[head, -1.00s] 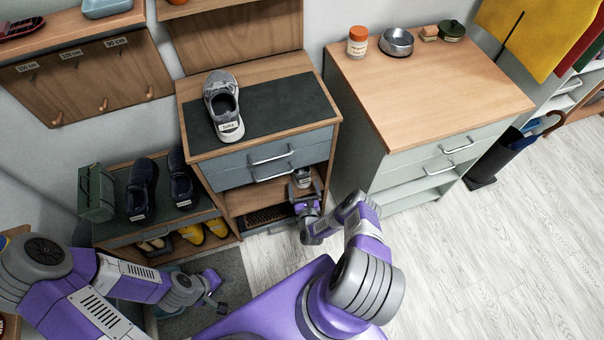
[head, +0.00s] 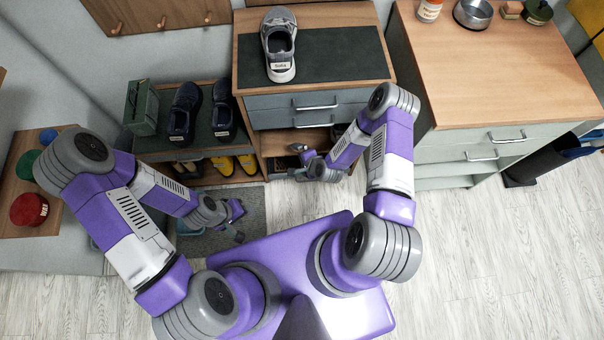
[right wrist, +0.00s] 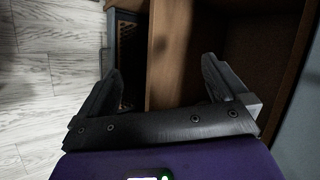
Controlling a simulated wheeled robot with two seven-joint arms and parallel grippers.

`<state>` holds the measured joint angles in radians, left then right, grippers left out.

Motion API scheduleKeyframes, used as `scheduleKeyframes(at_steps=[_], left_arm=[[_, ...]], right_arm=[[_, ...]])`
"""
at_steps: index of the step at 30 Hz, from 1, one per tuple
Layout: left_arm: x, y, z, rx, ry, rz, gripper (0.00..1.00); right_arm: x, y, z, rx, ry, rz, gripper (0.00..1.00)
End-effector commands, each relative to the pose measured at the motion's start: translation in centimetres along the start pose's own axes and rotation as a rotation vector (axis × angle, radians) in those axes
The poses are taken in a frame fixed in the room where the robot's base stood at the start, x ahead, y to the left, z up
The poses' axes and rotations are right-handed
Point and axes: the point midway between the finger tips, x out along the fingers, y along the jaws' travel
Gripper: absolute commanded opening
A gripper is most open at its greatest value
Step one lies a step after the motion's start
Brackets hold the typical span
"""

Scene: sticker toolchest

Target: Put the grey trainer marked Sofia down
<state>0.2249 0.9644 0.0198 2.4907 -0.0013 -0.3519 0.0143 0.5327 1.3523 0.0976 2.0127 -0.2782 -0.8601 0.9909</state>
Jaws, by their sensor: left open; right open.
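A grey trainer (head: 279,45) with a white label reading Sofia stands upright on the dark mat (head: 345,55) on top of the wooden chest, in the head view. My right gripper (head: 304,158) is at the open lower compartment of that chest, well below this trainer. In the right wrist view my right gripper (right wrist: 164,88) is open, with no object visible between its fingers and wooden compartment walls beyond. My left gripper (head: 238,220) is open and empty, low over the grey floor mat. My right arm partly hides the lower compartment.
Dark shoes (head: 183,112) stand on a low rack to the left, with yellow shoes (head: 235,164) below. A green box (head: 141,108) is beside them. The wide cabinet (head: 490,70) holds a metal bowl (head: 473,13) at its back.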

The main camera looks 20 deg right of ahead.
Motion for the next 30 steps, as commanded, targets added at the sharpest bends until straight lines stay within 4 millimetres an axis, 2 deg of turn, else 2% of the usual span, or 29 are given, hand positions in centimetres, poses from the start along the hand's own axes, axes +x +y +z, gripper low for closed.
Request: scheduleKeyframes(at_steps=[1,6,9,12,16,25,30], left_arm=[[0.0,0.0,0.0,0.0,0.0,0.0,0.43],[0.0,0.0,0.0,0.0,0.0,0.0,0.43],[0.0,0.0,0.0,0.0,0.0,0.0,0.43],[0.0,0.0,0.0,0.0,0.0,0.0,0.43],[0.0,0.0,0.0,0.0,0.0,0.0,0.43],[0.0,0.0,0.0,0.0,0.0,0.0,0.43],[-1.5,0.6,0.1,0.0,0.0,0.0,0.43]], right_arm=[[-1.7,0.1,1.6,-0.142,-0.047,0.07,1.0],[-8.3,2.3,6.1,-0.601,-0.246,0.286,1.0],[-12.1,3.7,7.9,-0.798,-0.364,0.364,1.0],[-14.8,4.6,9.1,-0.926,-0.454,0.407,1.0],[-16.4,5.2,9.7,-1.004,-0.514,0.429,1.0],[-16.6,5.3,9.8,-1.014,-0.522,0.431,1.0],[-17.8,4.3,10.0,-1.013,-0.521,0.43,1.0]])
